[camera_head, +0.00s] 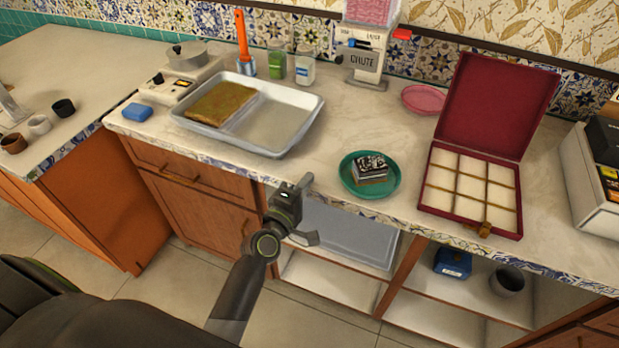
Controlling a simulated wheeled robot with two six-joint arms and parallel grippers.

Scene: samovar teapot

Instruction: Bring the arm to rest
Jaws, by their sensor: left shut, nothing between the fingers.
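My left arm (240,287) reaches up from the bottom of the view. My left gripper (303,185) is at its end, in front of the counter's front edge and above the open lower shelf. It is shut and empty. It appears apart from the tray and the green plate. My right gripper is not in view.
On the counter (330,120) are a metal tray (270,125) with a brown slab (220,102), a green plate (352,184) with a layered cake piece (370,168), an open red compartment box (470,225), a pink dish (424,99) and a blue sponge (137,112). Tiled floor lies in front.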

